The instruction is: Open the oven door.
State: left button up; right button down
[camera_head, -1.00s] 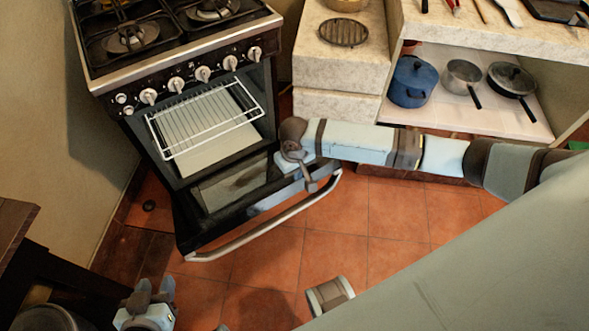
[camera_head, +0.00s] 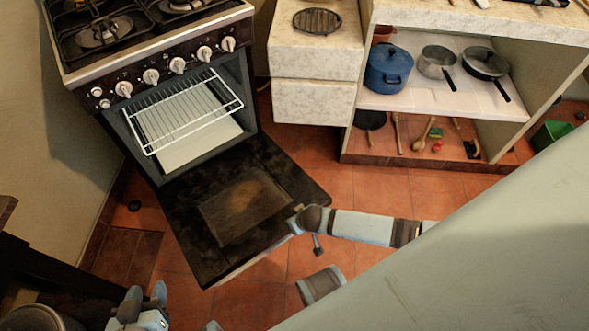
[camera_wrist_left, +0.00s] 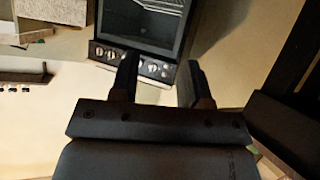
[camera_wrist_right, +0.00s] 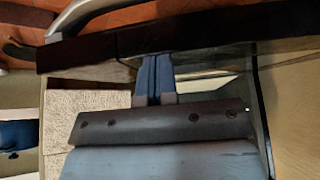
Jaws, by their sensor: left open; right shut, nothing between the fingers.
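The oven (camera_head: 170,90) stands at the left of the head view. Its dark door (camera_head: 235,205) is swung far down, and the cavity with a wire rack (camera_head: 185,110) is exposed. My right gripper (camera_head: 300,222) is at the door's free edge, largely hidden behind its wrist. In the right wrist view its fingers (camera_wrist_right: 154,78) are together and empty, close to the door's edge (camera_wrist_right: 200,35); contact is unclear. The handle (camera_wrist_right: 85,12) shows beyond that edge. My left gripper (camera_head: 145,298) is open and empty at the bottom left, away from the door; its fingers (camera_wrist_left: 160,85) are apart.
A counter (camera_head: 316,50) stands right of the oven. Shelves to the right hold a blue pot (camera_head: 388,70), pans and utensils. A dark table (camera_head: 50,262) is at the lower left. Tiled floor (camera_head: 375,190) is clear in front of the shelves.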

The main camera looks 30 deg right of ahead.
pick_arm(q)
jog(key=shift+d+r+b, duration=0.1)
jog(key=shift+d+b, duration=0.15)
jog(key=shift+b, duration=0.15)
pick_arm(e)
jog(key=f, duration=0.3)
jog(key=shift+s, duration=0.35)
pick_arm(q)
jog(key=shift+a, duration=0.15)
jog(key=s+a+r+p, duration=0.1)
jog(key=a+p, duration=0.1)
jog(key=p, duration=0.5)
jog(key=shift+s+r+g, duration=0.15)
jog(key=shift+g, duration=0.25)
pick_arm(e)
jog(key=v, duration=1.3)
jog(key=shift+w+r, duration=0.3)
jog(key=shift+w, duration=0.05)
